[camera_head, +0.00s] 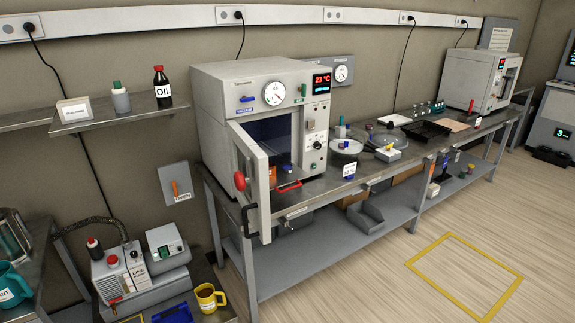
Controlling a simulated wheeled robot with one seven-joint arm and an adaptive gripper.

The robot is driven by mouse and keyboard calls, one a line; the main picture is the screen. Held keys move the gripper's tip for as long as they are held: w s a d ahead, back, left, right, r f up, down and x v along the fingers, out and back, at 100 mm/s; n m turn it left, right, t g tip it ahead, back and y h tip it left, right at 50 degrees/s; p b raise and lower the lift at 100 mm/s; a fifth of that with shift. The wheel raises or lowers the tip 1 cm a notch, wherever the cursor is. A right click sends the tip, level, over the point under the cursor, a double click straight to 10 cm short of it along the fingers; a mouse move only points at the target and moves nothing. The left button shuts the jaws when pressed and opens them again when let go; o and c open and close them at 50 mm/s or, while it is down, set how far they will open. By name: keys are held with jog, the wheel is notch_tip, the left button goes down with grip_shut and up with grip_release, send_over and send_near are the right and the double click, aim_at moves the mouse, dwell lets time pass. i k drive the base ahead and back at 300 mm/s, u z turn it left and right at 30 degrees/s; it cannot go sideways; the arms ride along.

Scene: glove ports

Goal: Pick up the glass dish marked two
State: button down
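Clear, round glassware (376,137) stands on the long steel bench, right of the white oven. It looks like one or more glass dishes among small bottles and jars. No mark "two" can be read on any of it at this size, so I cannot tell which dish is the marked one. A pale round plate or dish (348,147) sits just left of it, behind a small white card. My gripper is not in view.
The oven (268,97) stands on the bench with its door (249,178) swung open toward the front. A black tray (426,130) lies right of the glassware. Wooden floor (365,280) is clear in front, with a yellow marked rectangle (464,270). A pump (121,274) stands lower left.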

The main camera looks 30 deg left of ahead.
aim_at(285, 168)
jog(key=u, duration=0.55)
jog(key=i, duration=0.8)
jog(key=z, duration=1.95)
jog(key=k, duration=1.45)
jog(key=u, duration=2.1)
jog(key=i, duration=1.45)
jog(key=u, duration=0.05)
